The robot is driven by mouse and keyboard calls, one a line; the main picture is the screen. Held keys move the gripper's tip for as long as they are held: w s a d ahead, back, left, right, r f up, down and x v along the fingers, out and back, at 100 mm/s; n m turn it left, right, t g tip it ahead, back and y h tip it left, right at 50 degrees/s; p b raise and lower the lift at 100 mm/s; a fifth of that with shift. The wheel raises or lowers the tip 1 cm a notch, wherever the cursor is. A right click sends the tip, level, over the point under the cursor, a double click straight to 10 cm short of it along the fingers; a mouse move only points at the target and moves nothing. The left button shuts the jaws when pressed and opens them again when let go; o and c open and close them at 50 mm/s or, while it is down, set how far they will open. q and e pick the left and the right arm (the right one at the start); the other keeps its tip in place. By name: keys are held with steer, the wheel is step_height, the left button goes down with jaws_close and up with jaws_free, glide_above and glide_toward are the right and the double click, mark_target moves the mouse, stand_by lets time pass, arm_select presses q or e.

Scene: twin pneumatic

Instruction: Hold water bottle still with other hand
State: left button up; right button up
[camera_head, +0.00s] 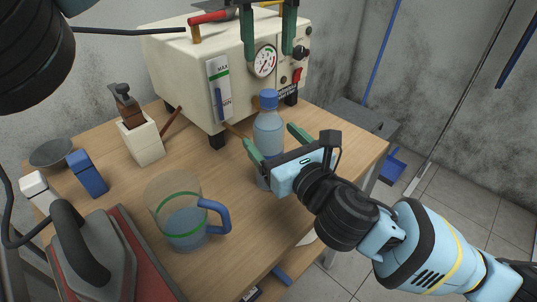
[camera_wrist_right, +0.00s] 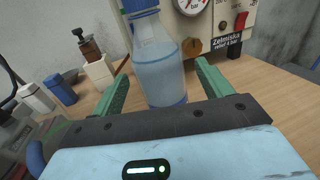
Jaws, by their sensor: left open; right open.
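The clear water bottle (camera_head: 268,124) with a blue cap stands upright on the wooden table, in front of the cream machine. It also shows in the right wrist view (camera_wrist_right: 160,80), partly filled. My right gripper (camera_head: 270,136) is open, with one green finger on each side of the bottle. In the right wrist view, small gaps seem to show between the fingers (camera_wrist_right: 162,72) and the bottle. My left gripper (camera_head: 268,35) is open and empty, with its fingers pointing down in front of the upper part of the machine. The bottle's lower part is partly hidden by my right gripper in the head view.
The cream machine (camera_head: 175,60) with a gauge (camera_head: 264,62) stands behind the bottle. A measuring jug (camera_head: 172,205) with water and an iron-like appliance (camera_head: 95,255) are at the front left. The table's right edge is close.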

mark_target(269, 93)
steer(key=shift+x, duration=1)
jaws_close()
arm_select(q)
steer(key=m, duration=0.4)
steer(key=shift+d+m, duration=0.1)
steer(key=shift+m, duration=0.3)
steer(key=m, duration=0.4)
steer(key=shift+f, duration=0.1)
steer(key=shift+f, duration=3.9)
steer(key=shift+c, duration=0.5)
